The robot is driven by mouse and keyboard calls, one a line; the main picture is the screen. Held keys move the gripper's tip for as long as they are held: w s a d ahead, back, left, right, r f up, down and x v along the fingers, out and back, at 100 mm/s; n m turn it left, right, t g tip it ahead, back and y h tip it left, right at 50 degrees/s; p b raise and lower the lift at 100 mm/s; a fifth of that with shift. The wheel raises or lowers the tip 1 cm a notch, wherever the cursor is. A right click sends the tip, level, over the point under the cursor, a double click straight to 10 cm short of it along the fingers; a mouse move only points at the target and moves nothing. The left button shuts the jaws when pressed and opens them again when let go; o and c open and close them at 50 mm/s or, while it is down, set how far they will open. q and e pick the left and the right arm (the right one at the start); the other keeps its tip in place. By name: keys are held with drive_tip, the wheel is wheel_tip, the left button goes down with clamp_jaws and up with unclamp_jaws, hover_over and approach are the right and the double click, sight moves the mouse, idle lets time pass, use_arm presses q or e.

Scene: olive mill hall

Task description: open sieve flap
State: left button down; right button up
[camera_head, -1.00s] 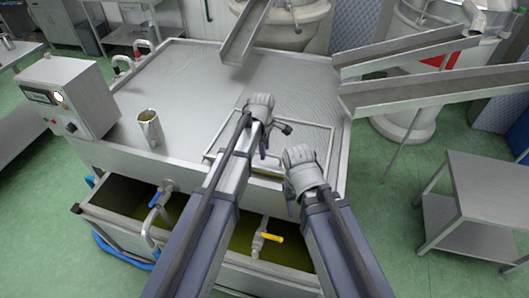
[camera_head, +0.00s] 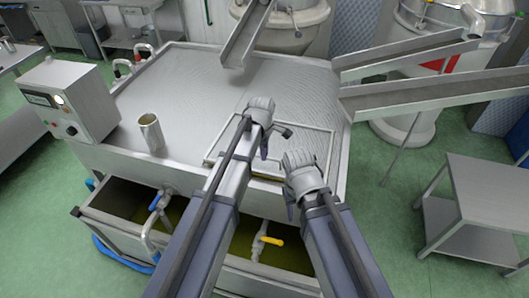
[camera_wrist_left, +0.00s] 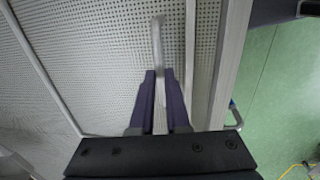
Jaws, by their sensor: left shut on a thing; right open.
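The sieve flap (camera_head: 308,137) is a framed perforated metal panel in the front right part of the steel machine top. It appears to lie flat, though my arms hide part of it. My left gripper (camera_head: 264,151) is over the flap. In the left wrist view, my left gripper (camera_wrist_left: 159,73) is shut on a slim pale metal handle (camera_wrist_left: 157,40) that stands out from the perforated sheet (camera_wrist_left: 95,50). My right gripper (camera_head: 290,208) hangs at the machine's front edge, right of the left one. It is open and appears empty.
A metal cup (camera_head: 150,132) and a control box (camera_head: 75,97) are on the machine's left side. Metal chutes (camera_head: 430,88) reach in from the back and right. An oil tank with a yellow-handled valve (camera_head: 270,240) is below in front. A steel side table (camera_head: 487,185) stands right.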

use_arm(q)
drive_tip(key=shift+w, duration=0.15)
idle(0.6)
drive_tip(key=c, duration=0.9)
unclamp_jaws()
drive_tip(key=r+p, duration=0.5)
drive_tip(key=s+r+p, duration=0.1)
drive_tip(key=r+p, duration=0.1)
drive_tip(key=shift+a+r+p, duration=0.1)
drive_tip(key=shift+r+p, duration=0.3)
drive_tip(key=shift+f, duration=0.1)
